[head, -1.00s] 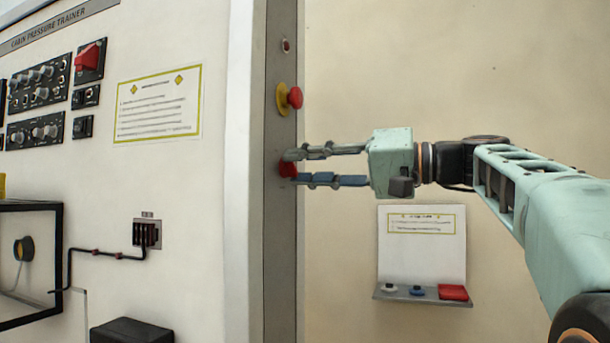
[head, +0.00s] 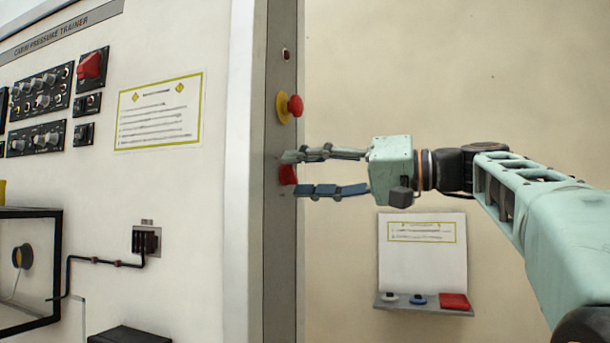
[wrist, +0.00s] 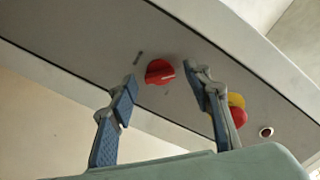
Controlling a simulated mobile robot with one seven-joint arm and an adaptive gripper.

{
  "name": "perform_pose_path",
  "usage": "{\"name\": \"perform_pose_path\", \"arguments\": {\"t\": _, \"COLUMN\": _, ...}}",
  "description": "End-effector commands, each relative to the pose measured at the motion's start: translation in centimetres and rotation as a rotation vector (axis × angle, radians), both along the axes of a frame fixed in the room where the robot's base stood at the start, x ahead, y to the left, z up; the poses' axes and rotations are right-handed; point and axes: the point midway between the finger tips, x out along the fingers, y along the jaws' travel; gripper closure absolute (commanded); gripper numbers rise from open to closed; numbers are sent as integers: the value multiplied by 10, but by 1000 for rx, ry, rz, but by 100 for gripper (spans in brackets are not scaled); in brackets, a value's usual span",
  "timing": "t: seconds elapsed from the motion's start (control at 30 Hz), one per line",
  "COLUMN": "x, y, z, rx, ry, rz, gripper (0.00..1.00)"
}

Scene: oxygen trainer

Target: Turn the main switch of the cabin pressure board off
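The main switch (head: 287,174) is a red rotary knob on the grey narrow side panel of the cabinet, below the emergency button. In the wrist view the red knob (wrist: 160,72) has a pale pointer line running slantwise across its face. My gripper (head: 294,173) is open, with one finger above the knob and one below it in the head view. In the wrist view my gripper (wrist: 161,77) has its fingers on either side of the knob, with visible gaps. I see no clear contact. Small dark lettering beside the knob is unreadable.
A red mushroom button on a yellow collar (head: 289,106) sits just above the knob, close to my upper finger. A small round hole or lamp (head: 286,55) is higher up. A wall shelf (head: 424,307) with small items is below my arm. The cabinet front (head: 190,210) is left.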

Motion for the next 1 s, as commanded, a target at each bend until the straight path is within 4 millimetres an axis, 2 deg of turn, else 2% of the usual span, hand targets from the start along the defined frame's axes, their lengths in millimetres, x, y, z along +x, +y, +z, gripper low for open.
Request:
{"name": "perform_pose_path", "arguments": {"t": 0.17, "x": 0, "y": -1, "z": 0, "rx": 0, "ry": 0, "rz": 0, "gripper": 55}}
{"name": "perform_pose_path", "arguments": {"t": 0.27, "x": -3, "y": -9, "z": 0, "rx": 0, "ry": 1, "rz": -3, "gripper": 55}}
{"name": "perform_pose_path", "arguments": {"t": 0.7, "x": -32, "y": -90, "z": 0, "rx": 0, "ry": 0, "rz": -4, "gripper": 55}}
{"name": "perform_pose_path", "arguments": {"t": 0.83, "x": -37, "y": -105, "z": 0, "rx": 0, "ry": 0, "rz": -3, "gripper": 55}}
{"name": "perform_pose_path", "arguments": {"t": 1.0, "x": -41, "y": -113, "z": 0, "rx": 0, "ry": -1, "rz": 0, "gripper": 55}}
